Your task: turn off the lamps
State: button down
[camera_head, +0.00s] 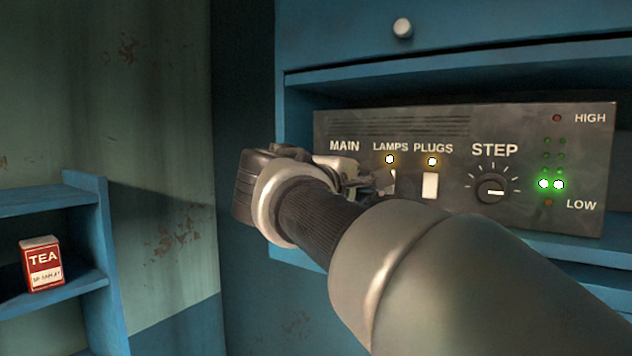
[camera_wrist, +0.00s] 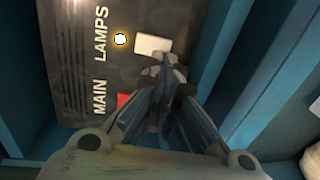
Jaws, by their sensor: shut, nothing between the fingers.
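The grey control panel (camera_head: 465,125) sits in the blue shelf. My gripper (camera_head: 382,184) is shut and empty at the panel's front. In the wrist view its fingertips (camera_wrist: 168,63) lie at the edge of the LAMPS switch; I cannot tell whether they touch it.
The PLUGS indicator (camera_head: 432,161) glows above its white switch (camera_head: 430,186), just right of my gripper. A STEP knob (camera_head: 492,188) is farther right. Two green lights (camera_head: 551,184) glow near LOW. A TEA box (camera_head: 41,264) stands left.

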jog(key=shift+p+x, duration=0.3)
jog(key=shift+x, duration=1.45)
jog(key=shift+f, duration=0.1)
